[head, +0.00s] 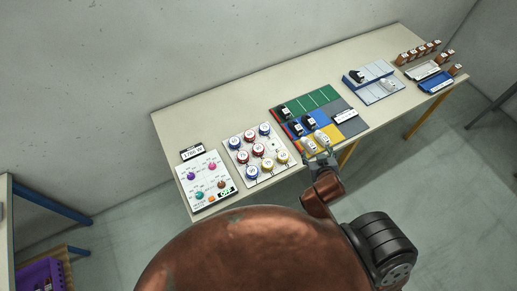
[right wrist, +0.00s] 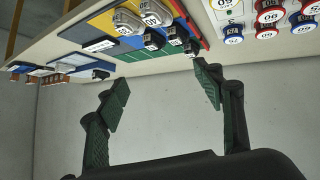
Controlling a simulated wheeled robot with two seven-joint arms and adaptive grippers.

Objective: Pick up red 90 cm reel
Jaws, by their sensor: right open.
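Several red reels, with blue and yellow ones, stand on a white board (head: 231,149) on the table in the head view. One is the middle red reel (head: 257,150). Their numbers are too small to read there. In the right wrist view, the reels appear upside down at the upper right; a red reel (right wrist: 270,16) has a label that may be 90, but I cannot tell surely. My right gripper (head: 318,160) is open and empty at the table's front edge, right of the reel board; its spread fingers show in the right wrist view (right wrist: 163,88). My left gripper is out of view.
A panel with knobs (head: 207,193) lies left of the reels. Blue stands (head: 355,91) and brown blocks (head: 419,52) are farther right. The table's back strip is clear.

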